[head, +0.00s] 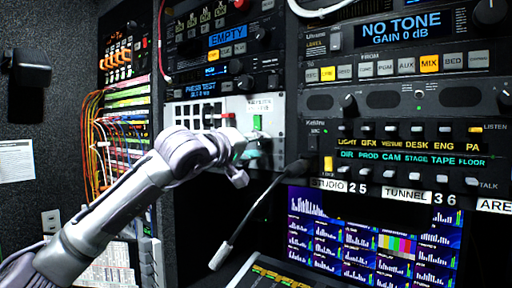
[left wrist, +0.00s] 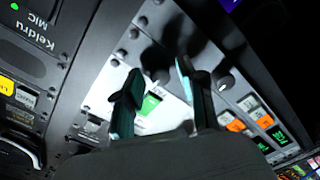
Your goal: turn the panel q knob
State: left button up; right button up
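My left gripper (head: 240,165) reaches up to the white panel (head: 190,113) in the rack in the head view. In the left wrist view, its two dark fingers (left wrist: 157,76) stand apart, with a gap between them. A dark round knob (left wrist: 160,77) shows between the fingertips, with no clear contact. A second dark knob (left wrist: 225,80) is just right of the right finger. No label reading "Q" is legible, so I cannot tell which is the panel q knob. My right gripper is not in view.
An intercom panel (head: 410,150) with several switches is to the right, above a monitor wall (head: 370,240). Patch cables (head: 95,140) hang at the left.

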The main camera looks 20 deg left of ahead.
pick_arm(q)
jog(key=shift+s, duration=0.1)
jog(key=v, duration=1.1)
jog(key=shift+s+a, duration=0.2)
jog(key=shift+s, duration=0.15)
